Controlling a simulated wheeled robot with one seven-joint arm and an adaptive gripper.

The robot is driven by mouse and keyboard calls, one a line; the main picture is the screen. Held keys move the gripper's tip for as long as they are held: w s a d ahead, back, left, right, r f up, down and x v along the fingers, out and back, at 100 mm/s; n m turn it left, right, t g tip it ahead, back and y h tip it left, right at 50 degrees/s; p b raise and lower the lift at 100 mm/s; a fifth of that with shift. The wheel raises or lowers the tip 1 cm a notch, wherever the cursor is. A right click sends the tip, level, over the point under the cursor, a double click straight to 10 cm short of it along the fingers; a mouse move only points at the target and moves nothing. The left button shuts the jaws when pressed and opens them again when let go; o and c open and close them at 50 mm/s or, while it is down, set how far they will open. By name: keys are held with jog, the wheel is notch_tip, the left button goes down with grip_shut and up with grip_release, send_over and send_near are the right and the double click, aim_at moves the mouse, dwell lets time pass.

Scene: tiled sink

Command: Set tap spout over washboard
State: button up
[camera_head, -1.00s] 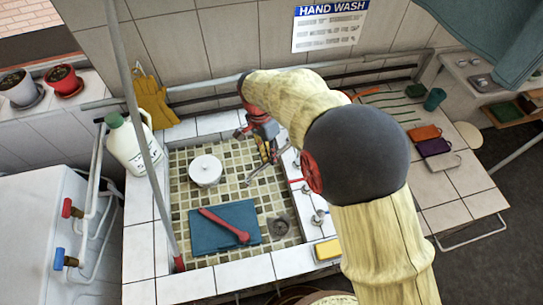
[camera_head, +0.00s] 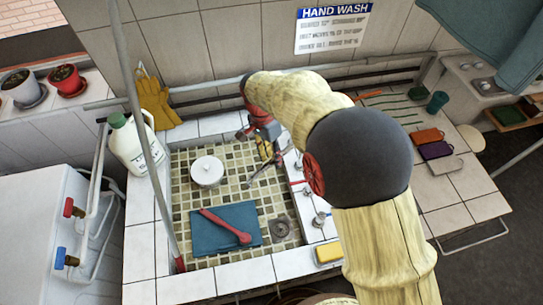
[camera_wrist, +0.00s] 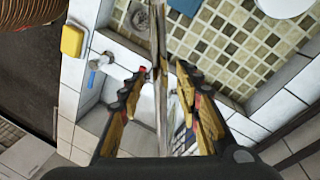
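The metal tap spout (camera_head: 263,168) reaches out over the right part of the tiled basin, apart from the board in the head view. In the wrist view the spout (camera_wrist: 157,38) runs as a long bar between the fingers. The washboard appears to be the flat teal board (camera_head: 213,240) on the basin floor, with a red long-handled tool (camera_head: 222,223) lying across it. My gripper (camera_head: 266,150) is at the spout. In the wrist view my gripper (camera_wrist: 162,74) has its fingers apart, one on each side of the spout; contact is unclear.
A white lidded pot (camera_head: 207,170) stands in the basin, and the drain (camera_head: 281,228) is right of the board. A yellow sponge (camera_head: 328,251) lies on the rim. A white jug (camera_head: 126,145) stands at the left rim.

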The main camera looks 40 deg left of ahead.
notch_tip(320, 180, up, 12)
jog(key=a, duration=0.2)
jog(key=shift+w+a+f, duration=0.2)
jog(key=shift+w, duration=0.05)
dwell(0.4)
